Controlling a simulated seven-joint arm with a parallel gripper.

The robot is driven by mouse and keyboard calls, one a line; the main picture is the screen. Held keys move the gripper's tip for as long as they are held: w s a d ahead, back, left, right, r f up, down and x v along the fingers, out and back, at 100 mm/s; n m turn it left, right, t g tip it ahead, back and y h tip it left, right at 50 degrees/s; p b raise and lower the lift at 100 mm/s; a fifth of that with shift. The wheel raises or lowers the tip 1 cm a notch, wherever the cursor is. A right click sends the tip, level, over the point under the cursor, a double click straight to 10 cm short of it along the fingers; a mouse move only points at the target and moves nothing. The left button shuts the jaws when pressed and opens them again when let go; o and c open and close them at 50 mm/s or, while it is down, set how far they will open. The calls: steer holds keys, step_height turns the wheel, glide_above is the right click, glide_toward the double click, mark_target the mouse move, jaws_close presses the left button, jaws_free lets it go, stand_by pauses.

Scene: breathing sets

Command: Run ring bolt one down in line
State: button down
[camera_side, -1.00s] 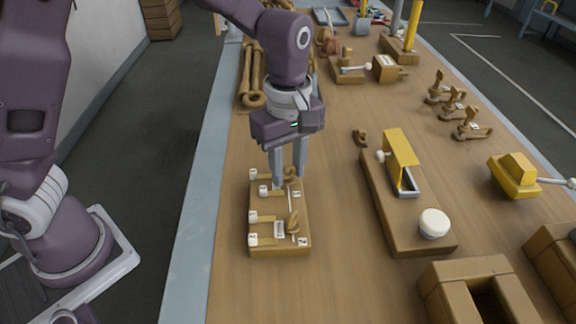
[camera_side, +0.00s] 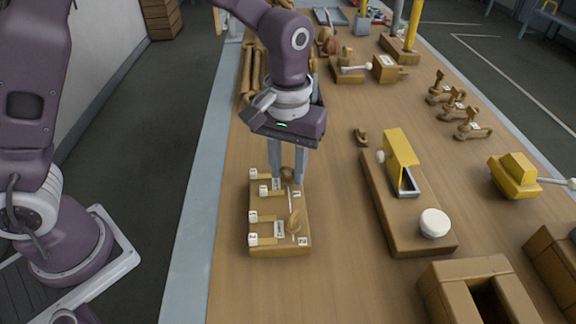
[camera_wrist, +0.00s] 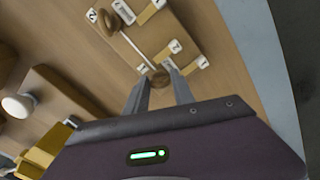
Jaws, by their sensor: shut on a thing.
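A wooden block (camera_side: 304,215) lies on the bench below my gripper (camera_side: 287,180), with white number tags and small plates on it. A brown ring bolt (camera_side: 288,173) is at the block's far end, between my fingertips. In the wrist view my gripper (camera_wrist: 158,80) is shut on this ring bolt (camera_wrist: 160,79), whose ring shows between the tips. Its shank and how deep it sits are hidden. A second brown ring bolt (camera_side: 293,221) stands at the near end of the block, clear of my fingers, and also shows in the wrist view (camera_wrist: 106,22).
To the right is a wooden base (camera_side: 400,225) with a yellow bracket (camera_side: 401,150) and a white knob (camera_side: 434,223). A small brown piece (camera_side: 360,138) lies near it. Wooden rods (camera_side: 250,80) lie behind my gripper. Bench between the two blocks is clear.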

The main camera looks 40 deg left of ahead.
mark_target(288, 166)
steer(key=m, duration=0.6)
steer(key=shift+w+r, duration=0.1)
steer(key=m, duration=0.6)
steer(key=shift+m, duration=0.3)
stand_by(0.3)
steer(key=c, duration=1.1)
jaws_free()
steer(key=shift+o, duration=0.2)
step_height(288, 166, up, 7)
